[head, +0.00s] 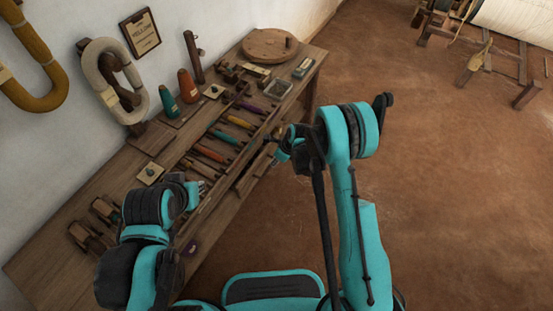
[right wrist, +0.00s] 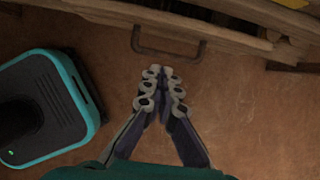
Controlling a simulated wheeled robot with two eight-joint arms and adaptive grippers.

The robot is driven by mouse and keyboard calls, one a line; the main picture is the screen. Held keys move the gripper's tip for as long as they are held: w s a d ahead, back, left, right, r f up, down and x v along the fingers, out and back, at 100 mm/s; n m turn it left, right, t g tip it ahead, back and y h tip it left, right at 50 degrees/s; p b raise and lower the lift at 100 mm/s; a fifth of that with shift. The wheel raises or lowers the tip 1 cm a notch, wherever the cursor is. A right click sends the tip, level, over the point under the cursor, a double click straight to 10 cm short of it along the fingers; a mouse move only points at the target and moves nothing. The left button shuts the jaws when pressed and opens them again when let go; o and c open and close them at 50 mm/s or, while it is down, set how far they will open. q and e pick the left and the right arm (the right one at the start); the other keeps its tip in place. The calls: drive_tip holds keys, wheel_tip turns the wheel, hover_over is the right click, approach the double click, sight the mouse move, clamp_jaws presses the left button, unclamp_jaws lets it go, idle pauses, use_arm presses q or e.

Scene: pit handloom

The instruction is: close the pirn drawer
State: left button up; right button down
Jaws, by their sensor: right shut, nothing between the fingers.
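The pirn drawer (head: 254,174) is a wooden drawer at the front edge of the workbench and appears to stand out from it. In the right wrist view its wooden front (right wrist: 130,14) crosses the top, with a dark U-shaped handle (right wrist: 170,51). My right gripper (head: 279,150) is beside the drawer in the head view, partly hidden by its own arm. In the right wrist view my right gripper (right wrist: 161,72) is shut and empty, its fingertips just below the handle with a small apparent gap. My left gripper (head: 201,190) is over the bench, mostly hidden by its arm.
The workbench (head: 62,240) runs along the wall. It carries several coloured pirns (head: 207,154), cones (head: 188,86), a round wooden board (head: 270,45) and wooden blocks (head: 90,235). The brown floor (head: 430,170) on the right is clear up to the loom parts (head: 480,65).

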sight(263, 161)
drive_tip(key=w+a+f, duration=0.1)
drive_tip(key=a+f+b, duration=0.1)
drive_tip(key=w+a+f+b, duration=0.1)
drive_tip(key=a+f, duration=0.1)
drive_tip(key=shift+w+f, duration=0.1)
drive_tip(key=shift+w, duration=0.2)
drive_tip(key=shift+w+a+b, duration=0.3)
